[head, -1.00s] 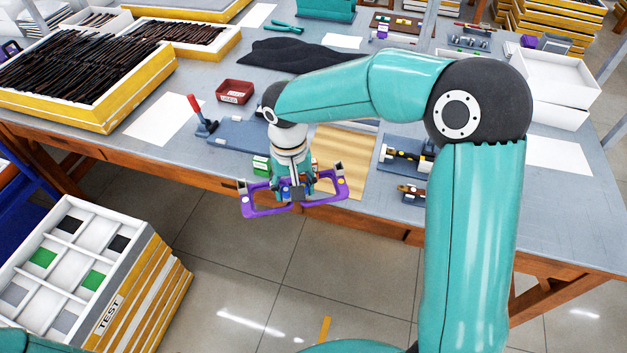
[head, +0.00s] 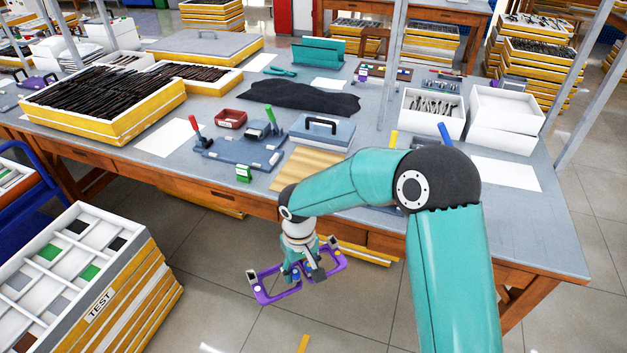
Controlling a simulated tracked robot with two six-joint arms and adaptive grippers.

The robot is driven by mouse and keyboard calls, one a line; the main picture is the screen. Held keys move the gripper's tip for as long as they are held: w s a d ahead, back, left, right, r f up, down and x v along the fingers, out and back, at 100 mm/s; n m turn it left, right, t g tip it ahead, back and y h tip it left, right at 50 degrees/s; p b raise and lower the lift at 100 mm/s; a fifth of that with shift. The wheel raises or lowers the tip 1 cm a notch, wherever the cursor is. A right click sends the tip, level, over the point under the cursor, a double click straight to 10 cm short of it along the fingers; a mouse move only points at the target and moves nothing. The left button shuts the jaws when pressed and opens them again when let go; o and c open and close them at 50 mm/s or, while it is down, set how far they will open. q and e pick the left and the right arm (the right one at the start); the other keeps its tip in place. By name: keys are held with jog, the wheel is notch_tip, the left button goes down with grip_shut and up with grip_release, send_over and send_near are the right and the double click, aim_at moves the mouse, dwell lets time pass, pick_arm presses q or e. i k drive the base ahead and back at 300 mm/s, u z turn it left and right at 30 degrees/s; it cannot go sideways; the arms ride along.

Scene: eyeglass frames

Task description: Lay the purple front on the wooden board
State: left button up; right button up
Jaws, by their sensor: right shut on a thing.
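The purple front (head: 268,297) is in my right gripper (head: 304,274), which is shut on it near its middle. The front hangs over the floor before the table's front edge, apart from the table, with its two rims out to either side of the fingers. The wooden board (head: 297,166) lies on the table near the front edge, behind and above the gripper in the picture. My right arm hides the board's right part. My left gripper is not in view.
A blue-grey fixture with red and green handles (head: 240,148) lies left of the board, with a small green block (head: 244,173) by it. A blue-grey case (head: 322,132) stands behind the board. A dark cloth (head: 300,96) lies farther back. Compartment trays (head: 70,262) are stacked at left.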

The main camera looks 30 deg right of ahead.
aim_at(308, 170)
jog(key=u, duration=1.45)
jog(key=i, duration=0.1)
jog(key=z, duration=2.65)
